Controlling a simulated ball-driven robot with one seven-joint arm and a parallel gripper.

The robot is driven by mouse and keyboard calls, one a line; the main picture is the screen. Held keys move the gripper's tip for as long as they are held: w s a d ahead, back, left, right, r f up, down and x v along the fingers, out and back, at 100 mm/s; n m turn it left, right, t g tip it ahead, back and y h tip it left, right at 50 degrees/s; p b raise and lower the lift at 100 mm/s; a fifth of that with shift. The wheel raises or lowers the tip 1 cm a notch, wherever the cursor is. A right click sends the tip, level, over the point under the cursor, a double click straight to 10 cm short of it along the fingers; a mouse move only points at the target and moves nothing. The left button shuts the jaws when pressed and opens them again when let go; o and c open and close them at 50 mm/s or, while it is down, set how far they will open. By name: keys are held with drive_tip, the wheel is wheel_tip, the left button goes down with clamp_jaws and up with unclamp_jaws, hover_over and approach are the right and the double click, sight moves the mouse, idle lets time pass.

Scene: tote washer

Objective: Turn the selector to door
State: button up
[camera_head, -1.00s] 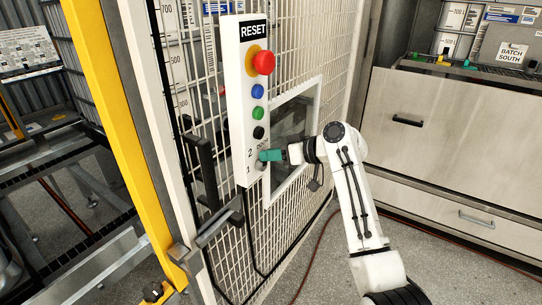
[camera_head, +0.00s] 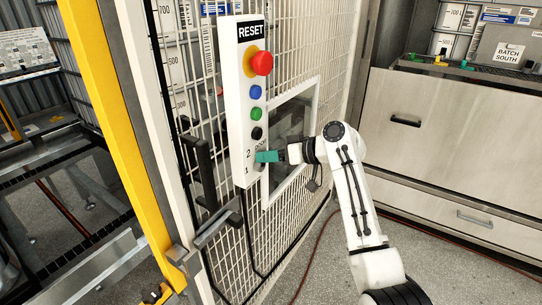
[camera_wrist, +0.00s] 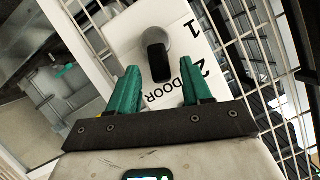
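The selector (camera_wrist: 158,62) has a round silver base and a black handle on the white control panel (camera_head: 240,95). In the wrist view, the labels DOOR, 2 and 1 stand around it. I cannot tell for sure which label the handle points at. My gripper (camera_wrist: 160,66) is open, with a green finger to each side of the handle in the picture. I cannot tell whether the fingertips reach around the handle; no contact shows. In the head view, my gripper (camera_head: 258,157) is at the panel's lower end and largely hides the selector.
Above the selector are black (camera_head: 257,133), green (camera_head: 257,114) and blue (camera_head: 256,92) buttons and a red mushroom button (camera_head: 261,64). A wire mesh guard (camera_head: 300,45) with a framed window (camera_head: 304,177) is behind the panel. Steel drawers (camera_head: 455,130) stand at right.

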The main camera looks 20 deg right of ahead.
drive_tip(key=b+v, duration=0.2)
drive_tip(key=v, duration=0.8)
drive_tip(key=shift+s+d, duration=0.2)
drive_tip(key=shift+s, duration=0.1)
drive_tip(key=shift+r, duration=0.15)
drive_tip(key=s+a+f+m+g+h, duration=0.2)
drive_tip(key=s+f, duration=0.6)
drive_tip(key=f, duration=0.4)
drive_tip(key=s+a+f+m+g+h, duration=0.1)
drive_tip(key=s+a+f+g+h, duration=0.15)
drive_tip(key=s+f, duration=0.65)
drive_tip(key=s+f+g+h, duration=0.1)
drive_tip(key=s+f, duration=0.3)
drive_tip(key=s, duration=0.5)
drive_tip(key=s+d+f+m+g+h, duration=0.1)
drive_tip(key=s+f+g+h, duration=0.1)
drive_tip(key=s, duration=0.7)
drive_tip(key=s+f+m+g+h, duration=0.1)
drive_tip(key=s+f+h, duration=0.1)
drive_tip(key=s+f, duration=0.3)
drive_tip(key=s, duration=0.4)
drive_tip(key=shift+s+f, duration=0.3)
drive_tip(key=shift+s, duration=0.05)
